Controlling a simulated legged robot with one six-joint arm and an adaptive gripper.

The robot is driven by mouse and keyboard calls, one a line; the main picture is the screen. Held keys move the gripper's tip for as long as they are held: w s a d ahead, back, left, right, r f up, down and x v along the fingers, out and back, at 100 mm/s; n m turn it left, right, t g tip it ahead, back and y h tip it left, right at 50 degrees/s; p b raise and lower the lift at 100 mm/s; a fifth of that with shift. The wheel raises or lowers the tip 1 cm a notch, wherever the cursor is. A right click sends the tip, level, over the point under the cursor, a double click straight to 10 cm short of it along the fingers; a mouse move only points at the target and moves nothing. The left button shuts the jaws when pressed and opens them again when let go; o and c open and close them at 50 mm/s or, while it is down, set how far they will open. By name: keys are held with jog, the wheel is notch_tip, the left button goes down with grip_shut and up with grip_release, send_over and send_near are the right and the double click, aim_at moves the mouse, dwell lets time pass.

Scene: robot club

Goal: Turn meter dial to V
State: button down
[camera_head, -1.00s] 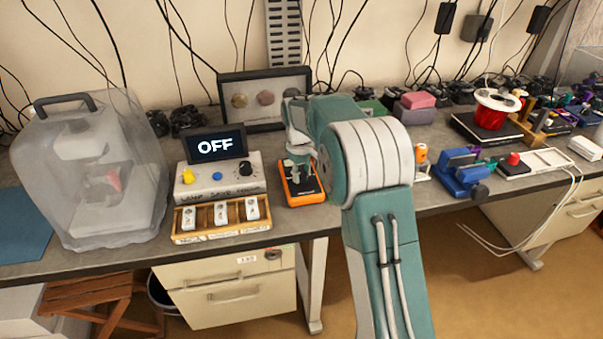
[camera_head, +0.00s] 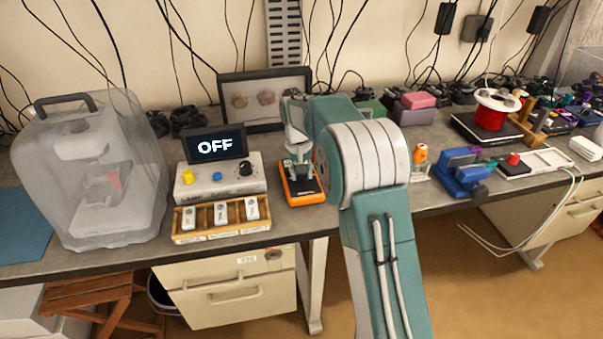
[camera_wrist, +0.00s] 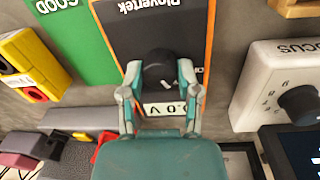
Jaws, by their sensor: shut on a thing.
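The meter (camera_head: 305,195) is an orange-edged handset with a black face, lying on the bench in the head view. In the wrist view its black face (camera_wrist: 192,16) reads "Plovertek" upside down. The black round dial (camera_wrist: 160,68) has a small white mark. A pale display strip (camera_wrist: 172,108) shows a V and digits, partly hidden. My gripper (camera_wrist: 160,82) is shut on the dial, one finger on each side. In the head view my gripper (camera_head: 299,157) is over the meter and hides its dial.
A screen (camera_head: 215,146) reading OFF stands behind a white console (camera_head: 205,186) left of the meter. A wooden tray (camera_head: 238,232) is in front of it. A covered machine (camera_head: 100,190) is at left. A green card (camera_wrist: 85,45) and yellow block (camera_wrist: 30,62) lie close by.

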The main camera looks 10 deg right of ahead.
jog(key=shift+f+m, duration=0.2)
jog(key=shift+m, duration=0.2)
jog(key=shift+c, duration=1.5)
grip_release()
jog(key=shift+a, duration=0.1)
jog(key=shift+r, duration=0.1)
notch_tip(320, 180, up, 12)
jog(key=shift+w+a, duration=0.15)
jog(key=shift+a, duration=0.25)
